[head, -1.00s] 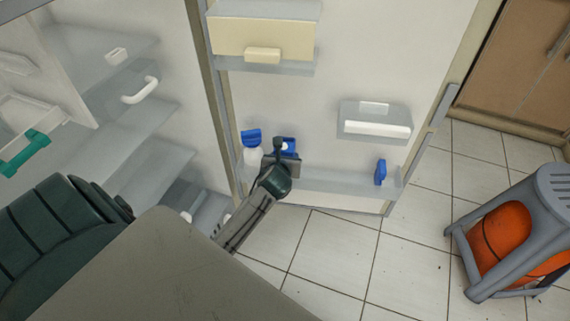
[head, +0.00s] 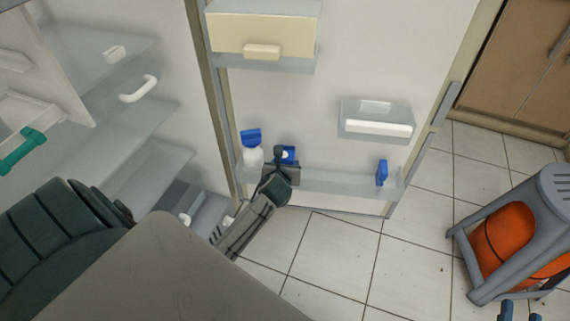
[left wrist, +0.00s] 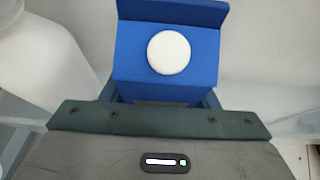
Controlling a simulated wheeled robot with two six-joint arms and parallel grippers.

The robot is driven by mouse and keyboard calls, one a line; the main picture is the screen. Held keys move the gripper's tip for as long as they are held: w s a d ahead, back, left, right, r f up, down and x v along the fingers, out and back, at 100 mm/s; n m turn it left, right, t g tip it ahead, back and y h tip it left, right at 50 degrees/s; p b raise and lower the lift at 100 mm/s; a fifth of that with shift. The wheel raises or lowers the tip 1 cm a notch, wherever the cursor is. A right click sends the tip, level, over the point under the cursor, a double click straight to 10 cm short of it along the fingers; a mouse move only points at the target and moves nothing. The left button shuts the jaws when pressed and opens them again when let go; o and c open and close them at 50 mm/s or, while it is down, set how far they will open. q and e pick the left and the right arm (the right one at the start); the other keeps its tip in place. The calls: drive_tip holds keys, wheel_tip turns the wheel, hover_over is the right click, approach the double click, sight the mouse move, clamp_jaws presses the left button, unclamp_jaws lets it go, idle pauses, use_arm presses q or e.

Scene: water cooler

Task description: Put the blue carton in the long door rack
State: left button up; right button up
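Only the fingertips of my right gripper (head: 520,311) show at the bottom right of the head view, apart and empty.
A small blue item (head: 382,172) stands at the rack's right end, with free room between it and the carton. A short door bin (head: 375,120) and a cream-fronted bin (head: 262,35) are higher up. An orange-and-grey stool-like object (head: 515,235) stands right.

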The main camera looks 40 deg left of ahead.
use_arm(q)
drive_tip(key=o, duration=0.3)
drive_tip(key=shift+o, duration=0.2)
drive_tip(key=shift+r, duration=0.1)
